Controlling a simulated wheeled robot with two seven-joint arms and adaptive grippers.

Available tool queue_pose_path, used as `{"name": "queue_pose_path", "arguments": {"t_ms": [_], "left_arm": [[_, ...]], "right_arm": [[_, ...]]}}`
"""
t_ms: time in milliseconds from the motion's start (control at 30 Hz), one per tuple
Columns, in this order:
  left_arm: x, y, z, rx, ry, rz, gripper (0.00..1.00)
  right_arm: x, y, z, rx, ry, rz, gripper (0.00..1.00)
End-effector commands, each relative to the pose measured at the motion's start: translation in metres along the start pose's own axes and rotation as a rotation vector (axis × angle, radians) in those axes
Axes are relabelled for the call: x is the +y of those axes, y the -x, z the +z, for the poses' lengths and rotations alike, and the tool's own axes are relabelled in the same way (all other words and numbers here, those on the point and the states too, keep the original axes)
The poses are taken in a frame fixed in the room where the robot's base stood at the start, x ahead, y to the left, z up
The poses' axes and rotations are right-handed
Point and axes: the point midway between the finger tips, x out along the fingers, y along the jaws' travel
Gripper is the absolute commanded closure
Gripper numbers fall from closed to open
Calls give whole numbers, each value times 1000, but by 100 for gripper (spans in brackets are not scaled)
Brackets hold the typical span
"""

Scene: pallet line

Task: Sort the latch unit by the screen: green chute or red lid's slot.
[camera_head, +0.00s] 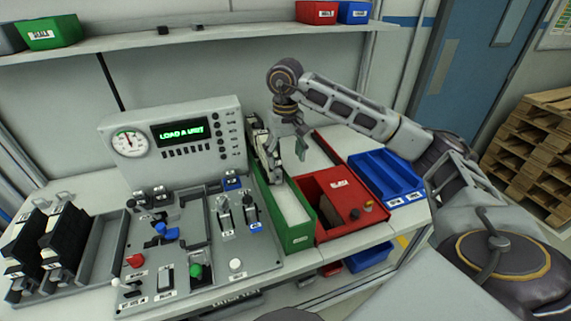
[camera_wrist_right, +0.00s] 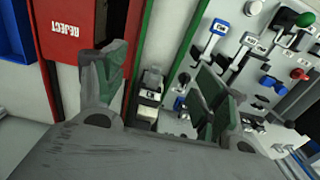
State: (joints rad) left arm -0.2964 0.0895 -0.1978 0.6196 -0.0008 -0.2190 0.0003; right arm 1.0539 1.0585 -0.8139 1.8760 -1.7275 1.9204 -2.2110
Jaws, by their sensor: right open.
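The screen (camera_head: 180,132) reads "LOAD A UNIT" in green letters. A black and white latch unit (camera_head: 262,143) stands at the far end of the green chute (camera_head: 299,236). It also shows in the right wrist view (camera_wrist_right: 151,92), between my open fingers and apart from them. My right gripper (camera_head: 288,150) is open and empty above the chute's far part. The red lid (camera_head: 350,184) with its dark slot sits right of the chute; part of it, marked REJECT, shows in the right wrist view (camera_wrist_right: 70,28). My left gripper is not in view.
More black units (camera_head: 65,238) stand in a rack at the far left. The test panel (camera_head: 215,252) with levers, knobs and buttons fills the table left of the chute. A blue tray (camera_head: 408,194) lies right of the red box. A shelf (camera_head: 200,40) with small bins runs above.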

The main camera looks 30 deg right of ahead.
Motion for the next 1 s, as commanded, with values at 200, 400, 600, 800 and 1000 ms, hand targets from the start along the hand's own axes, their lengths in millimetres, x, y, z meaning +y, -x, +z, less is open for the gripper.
{"name": "queue_pose_path", "arguments": {"t_ms": [200, 400, 600, 800, 1000], "left_arm": [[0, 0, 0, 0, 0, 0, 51], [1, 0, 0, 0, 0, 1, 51], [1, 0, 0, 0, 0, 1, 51], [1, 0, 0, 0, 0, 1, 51], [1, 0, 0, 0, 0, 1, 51]], "right_arm": [[0, 31, -1, 2, -1, -2, 30], [0, 47, 0, 0, -1, 0, 30], [0, 58, 0, 1, -1, 0, 30], [0, 65, 0, 1, -1, 0, 30], [0, 67, 0, -1, -1, 0, 30]]}}
